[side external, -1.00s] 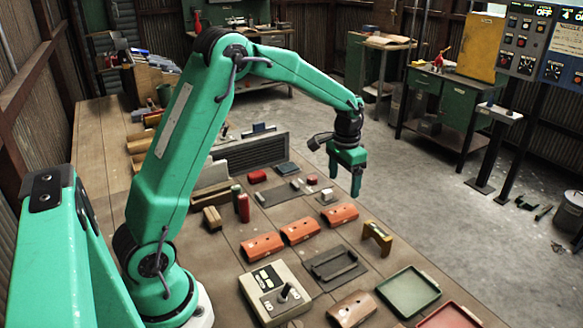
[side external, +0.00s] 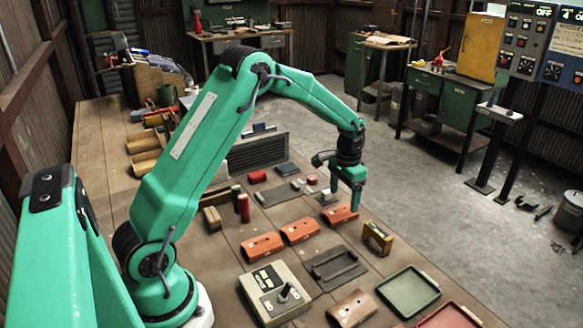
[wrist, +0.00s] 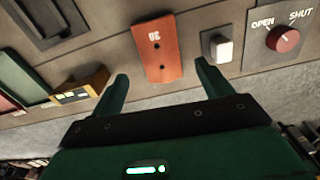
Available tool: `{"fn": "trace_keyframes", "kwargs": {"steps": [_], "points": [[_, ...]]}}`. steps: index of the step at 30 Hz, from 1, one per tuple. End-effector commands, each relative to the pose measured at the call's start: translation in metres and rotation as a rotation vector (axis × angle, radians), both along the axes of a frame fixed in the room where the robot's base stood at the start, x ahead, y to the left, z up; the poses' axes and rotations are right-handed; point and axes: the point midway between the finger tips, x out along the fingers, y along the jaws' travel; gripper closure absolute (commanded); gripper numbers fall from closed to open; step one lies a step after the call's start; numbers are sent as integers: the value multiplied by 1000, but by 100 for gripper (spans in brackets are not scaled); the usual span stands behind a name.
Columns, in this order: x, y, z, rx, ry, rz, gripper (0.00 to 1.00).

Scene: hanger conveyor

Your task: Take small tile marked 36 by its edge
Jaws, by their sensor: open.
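The tile marked 36 (wrist: 155,48) is a small orange piece with two dark holes; its number shows upside down in the wrist view. It lies on the bench. In the side view it is the rightmost orange tile (side external: 341,215) of the row. My gripper (side external: 345,202) is open and points down over this tile. In the wrist view my gripper (wrist: 161,73) has its green fingers spread, one to each side of the tile's near end. Nothing is held between them. I cannot tell the exact height of the fingertips above the bench.
Two more orange tiles (side external: 300,230) lie left of it. A white block (wrist: 223,48) and an OPEN/SHUT knob (wrist: 284,38) are close by.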

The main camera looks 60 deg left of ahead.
Motion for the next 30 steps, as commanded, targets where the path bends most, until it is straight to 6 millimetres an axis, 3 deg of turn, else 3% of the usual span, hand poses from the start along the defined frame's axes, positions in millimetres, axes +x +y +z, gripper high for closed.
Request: {"fn": "trace_keyframes", "kwargs": {"steps": [7,18,30], "points": [[-1,0,-10,0,2,0,22],[-1,1,-48,0,1,0,22],[-1,1,-52,0,0,0,22]]}}
